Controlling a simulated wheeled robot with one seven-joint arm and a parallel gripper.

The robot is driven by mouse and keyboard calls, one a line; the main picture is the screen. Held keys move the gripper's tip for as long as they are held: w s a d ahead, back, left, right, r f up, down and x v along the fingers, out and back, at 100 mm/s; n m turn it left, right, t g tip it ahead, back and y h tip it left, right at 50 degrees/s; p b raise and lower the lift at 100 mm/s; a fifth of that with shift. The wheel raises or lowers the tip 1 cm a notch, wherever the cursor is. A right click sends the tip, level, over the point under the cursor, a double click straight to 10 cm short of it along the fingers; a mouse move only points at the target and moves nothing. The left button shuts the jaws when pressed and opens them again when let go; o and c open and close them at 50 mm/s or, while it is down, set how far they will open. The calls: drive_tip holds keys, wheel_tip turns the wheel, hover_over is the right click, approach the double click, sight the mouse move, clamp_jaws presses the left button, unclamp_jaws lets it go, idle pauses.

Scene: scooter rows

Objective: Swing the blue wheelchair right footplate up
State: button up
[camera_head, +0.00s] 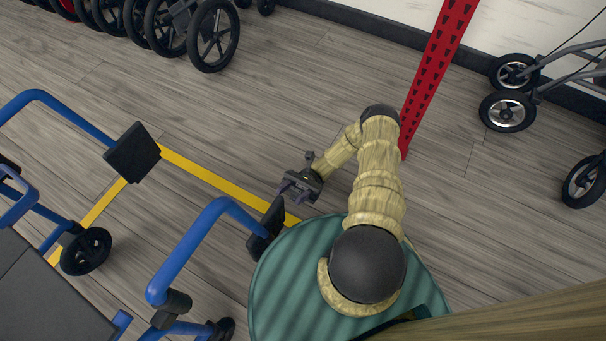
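The blue wheelchair (183,253) stands at the lower left, with two curved blue tubes reaching toward the upper right. Its right footplate (267,230), a dark plate, is at the end of the nearer tube, beside my green round base. It shows narrow, almost edge-on, and its exact tilt is hard to judge. The other footplate (132,152) is a dark square at the end of the farther tube. My gripper (292,187) is just above and right of the right footplate in the picture, apparently apart from it. Its fingers are too small to show whether they are open.
Yellow floor tape (205,176) runs under the wheelchair's front. A red perforated post (436,75) stands behind my arm. Black wheels (213,35) line the upper left, and a grey-framed walker (540,92) stands at the right. The floor between is clear.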

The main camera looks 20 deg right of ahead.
drive_tip(key=w+d+b, duration=0.2)
drive_tip(key=w+d, duration=0.3)
drive_tip(key=d, duration=0.1)
idle(0.3)
drive_tip(key=shift+w, duration=0.1)
idle(0.3)
